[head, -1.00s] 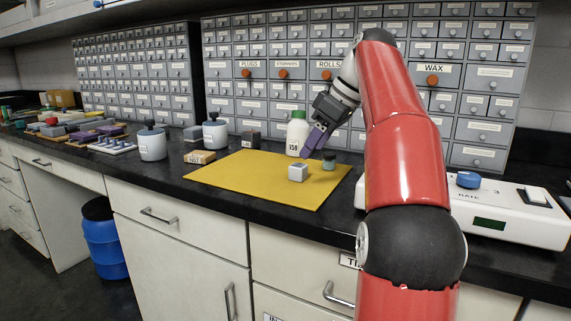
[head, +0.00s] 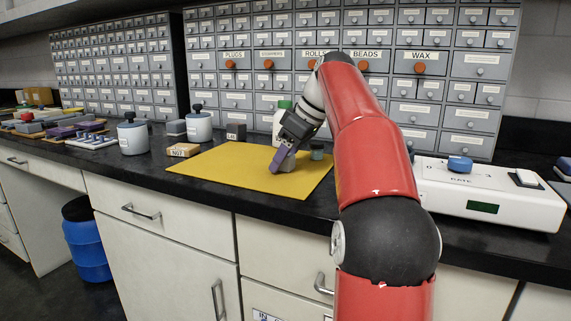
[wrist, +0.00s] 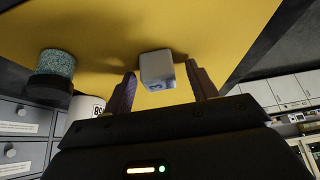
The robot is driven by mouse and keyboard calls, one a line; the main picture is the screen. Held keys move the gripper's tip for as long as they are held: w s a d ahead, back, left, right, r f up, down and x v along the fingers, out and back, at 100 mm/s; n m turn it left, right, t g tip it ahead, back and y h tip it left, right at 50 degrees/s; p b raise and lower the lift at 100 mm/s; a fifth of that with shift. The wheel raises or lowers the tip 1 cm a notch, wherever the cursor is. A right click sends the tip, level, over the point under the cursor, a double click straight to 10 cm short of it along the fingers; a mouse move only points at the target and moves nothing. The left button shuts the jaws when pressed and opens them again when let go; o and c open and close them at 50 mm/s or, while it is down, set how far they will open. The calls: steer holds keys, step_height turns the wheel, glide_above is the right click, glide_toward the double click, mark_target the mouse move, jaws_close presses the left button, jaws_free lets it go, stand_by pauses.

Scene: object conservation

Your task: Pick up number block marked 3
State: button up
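A small pale grey block (head: 288,166) sits on the yellow mat (head: 225,168), partly hidden behind my gripper (head: 278,160) in the head view. In the wrist view the block (wrist: 157,67) shows between the two purple fingers of my gripper (wrist: 163,78), with a gap on each side. The fingers are open and hold nothing. A dark bluish mark is on the block's near face, but I cannot read it as a 3.
A wooden block (head: 183,150) lies at the mat's left corner. A white scale-like device (head: 480,190) is at the right. The mat's left part is clear.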

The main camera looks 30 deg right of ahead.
steer(key=c, duration=1)
step_height(320, 180, up, 8)
steer(key=p, duration=0.4)
steer(key=shift+r, duration=0.2)
steer(key=shift+w+b, duration=0.1)
steer(key=shift+b, duration=0.2)
steer(key=shift+r, duration=0.7)
